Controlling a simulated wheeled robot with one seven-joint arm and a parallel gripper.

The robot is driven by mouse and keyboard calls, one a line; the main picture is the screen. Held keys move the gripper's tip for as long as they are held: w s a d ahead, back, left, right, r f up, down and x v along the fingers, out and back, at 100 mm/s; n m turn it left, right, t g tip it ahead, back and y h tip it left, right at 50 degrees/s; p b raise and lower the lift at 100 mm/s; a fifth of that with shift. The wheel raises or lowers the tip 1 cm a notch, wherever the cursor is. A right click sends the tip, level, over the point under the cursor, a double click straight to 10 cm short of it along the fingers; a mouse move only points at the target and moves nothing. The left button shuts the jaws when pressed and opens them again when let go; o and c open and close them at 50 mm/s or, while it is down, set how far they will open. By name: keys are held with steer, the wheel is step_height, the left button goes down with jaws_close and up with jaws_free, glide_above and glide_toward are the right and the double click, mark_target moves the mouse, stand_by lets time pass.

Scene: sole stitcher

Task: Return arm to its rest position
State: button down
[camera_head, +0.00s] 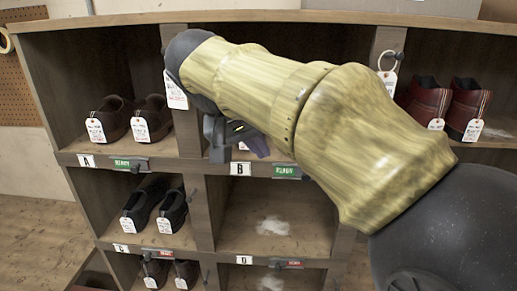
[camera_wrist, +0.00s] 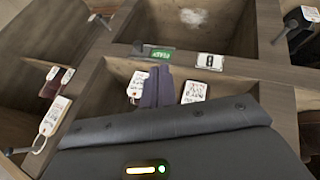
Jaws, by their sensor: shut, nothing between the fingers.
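My arm (camera_head: 260,85) reaches from the lower right across the front of the shelf to the upper left. My gripper (camera_head: 257,146) is in front of the upper middle compartment, just above the B label (camera_head: 240,169). In the wrist view its purple-grey fingers (camera_wrist: 157,88) are together with nothing held. A white tag (camera_wrist: 193,92) and another white tag (camera_wrist: 135,86) show beside the fingers. What the tags hang on is mostly hidden by my gripper and arm.
The wooden shelf (camera_head: 205,225) has dividers and protruding pegs close to my arm. Brown shoes (camera_head: 133,116) stand upper left, black shoes (camera_head: 157,205) below them, and dark red shoes (camera_head: 450,103) upper right. The compartment under B (camera_head: 275,205) holds no shoes.

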steer(key=d+f+n+g+y+b, duration=0.15)
steer(key=d+f, duration=0.25)
steer(key=f, duration=1.4)
steer(key=s+d+f+y, duration=0.1)
steer(key=s+d+f, duration=0.2)
steer(key=f, duration=0.5)
steer(key=s+d+f+y+b, duration=0.1)
steer(key=s+d+f+y, duration=0.1)
steer(key=s+f, duration=0.4)
step_height(320, 180, down, 3)
steer(key=shift+s+d+m, duration=0.15)
steer(key=shift+d+m, duration=0.3)
steer(key=shift+d, duration=0.35)
steer(key=shift+g+y, duration=0.25)
